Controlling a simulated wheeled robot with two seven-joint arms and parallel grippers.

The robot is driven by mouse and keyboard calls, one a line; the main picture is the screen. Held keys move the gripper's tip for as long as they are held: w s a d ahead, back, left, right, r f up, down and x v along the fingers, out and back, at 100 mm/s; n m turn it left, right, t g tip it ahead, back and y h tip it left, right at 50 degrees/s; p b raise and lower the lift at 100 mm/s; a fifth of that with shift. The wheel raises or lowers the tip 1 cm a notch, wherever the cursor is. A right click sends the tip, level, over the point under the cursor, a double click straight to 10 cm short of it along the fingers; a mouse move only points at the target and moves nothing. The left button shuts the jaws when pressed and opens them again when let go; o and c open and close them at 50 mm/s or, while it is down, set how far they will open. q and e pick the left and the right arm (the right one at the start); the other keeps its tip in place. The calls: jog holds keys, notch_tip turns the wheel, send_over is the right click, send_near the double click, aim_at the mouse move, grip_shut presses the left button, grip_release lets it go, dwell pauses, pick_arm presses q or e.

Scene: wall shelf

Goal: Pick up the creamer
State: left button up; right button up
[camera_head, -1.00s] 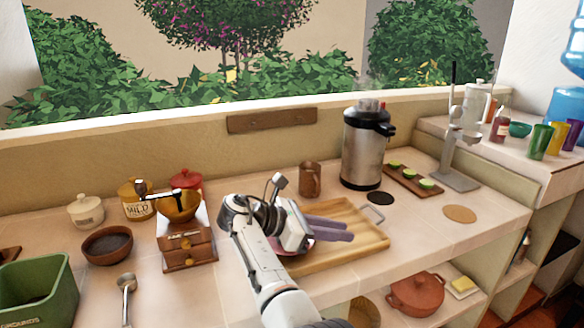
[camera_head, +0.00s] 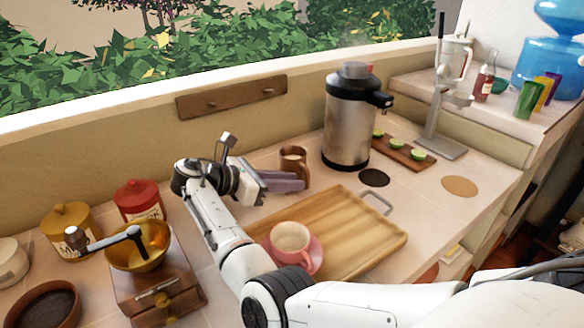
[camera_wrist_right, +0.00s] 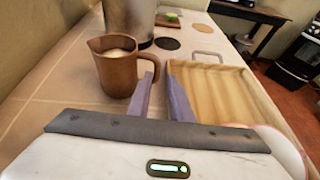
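The creamer (camera_head: 293,161) is a small brown pitcher with a handle, upright on the tiled counter at the back, left of the steel dispenser. In the right wrist view the creamer (camera_wrist_right: 115,66) stands just ahead and to the left, with pale liquid inside and its handle on the right. My right gripper (camera_head: 296,181) has purple fingers pointing toward the creamer's near side in the head view. In the right wrist view my right gripper (camera_wrist_right: 159,82) is open, its fingers apart with nothing between them. The creamer's handle is close to the left finger. My left gripper is not in view.
A wooden tray (camera_head: 350,222) holds a pink cup (camera_head: 290,240) on a saucer. The steel dispenser (camera_head: 347,125) stands behind. A coffee grinder (camera_head: 158,280) and jars stand at left. A cutting board (camera_head: 405,152) with lime slices lies at back right.

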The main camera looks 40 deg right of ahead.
aim_at(307, 187)
jog(key=shift+d+f, duration=0.25)
jog(key=shift+d, duration=0.25)
jog(key=b+x, duration=0.3)
jog(key=x, duration=0.1)
jog(key=shift+w+d+b, duration=0.15)
jog(key=shift+d+b, duration=0.05)
jog(key=shift+b, duration=0.2)
jog(key=shift+d, duration=0.4)
grip_shut()
jog(key=shift+r, duration=0.25)
